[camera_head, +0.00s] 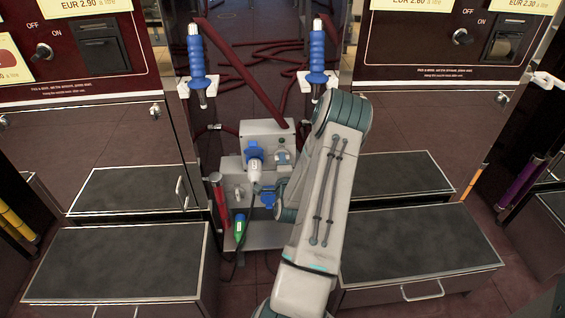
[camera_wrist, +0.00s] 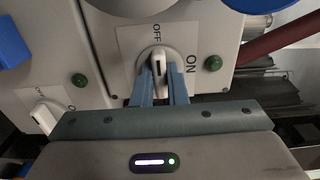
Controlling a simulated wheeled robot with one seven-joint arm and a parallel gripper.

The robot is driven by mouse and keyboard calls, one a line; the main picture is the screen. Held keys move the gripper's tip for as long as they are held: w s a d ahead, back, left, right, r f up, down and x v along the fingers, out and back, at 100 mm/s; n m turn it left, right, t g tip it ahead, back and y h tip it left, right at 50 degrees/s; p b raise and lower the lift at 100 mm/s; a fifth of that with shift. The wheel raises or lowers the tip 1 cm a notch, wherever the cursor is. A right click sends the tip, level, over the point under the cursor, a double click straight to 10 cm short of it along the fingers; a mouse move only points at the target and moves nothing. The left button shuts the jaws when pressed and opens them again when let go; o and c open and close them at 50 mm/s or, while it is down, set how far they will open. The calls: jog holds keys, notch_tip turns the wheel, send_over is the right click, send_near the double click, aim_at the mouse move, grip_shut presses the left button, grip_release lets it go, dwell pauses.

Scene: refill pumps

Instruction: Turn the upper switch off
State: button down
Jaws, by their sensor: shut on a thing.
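The upper switch (camera_wrist: 161,56) is a white rotary knob on a plate marked OFF and ON, in the wrist view. Its handle stands nearly upright in that view, in line with the word OFF, while ON is to its right. My gripper (camera_wrist: 161,80) has its two blue-grey fingers on either side of the handle, shut on it. Another white switch (camera_wrist: 47,116) lies at the lower left, partly hidden by my gripper. In the head view the upper switch (camera_head: 283,157) shows on the grey box, and my arm hides most of the gripper.
Green buttons (camera_wrist: 79,80) (camera_wrist: 213,62) sit near the switches. A blue plug (camera_head: 254,150) with a cable is on the grey box (camera_head: 262,128). A red tool (camera_head: 220,200) and a green one (camera_head: 240,228) stand left of my arm. Dark-topped steps (camera_head: 115,263) flank the space.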

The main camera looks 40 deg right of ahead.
jog(key=shift+s+f, duration=0.1)
jog(key=c, duration=1.4)
grip_release()
jog(key=shift+c, duration=0.2)
jog(key=p+v, duration=0.2)
jog(key=v, duration=1.1)
jog(key=shift+s+a, duration=0.25)
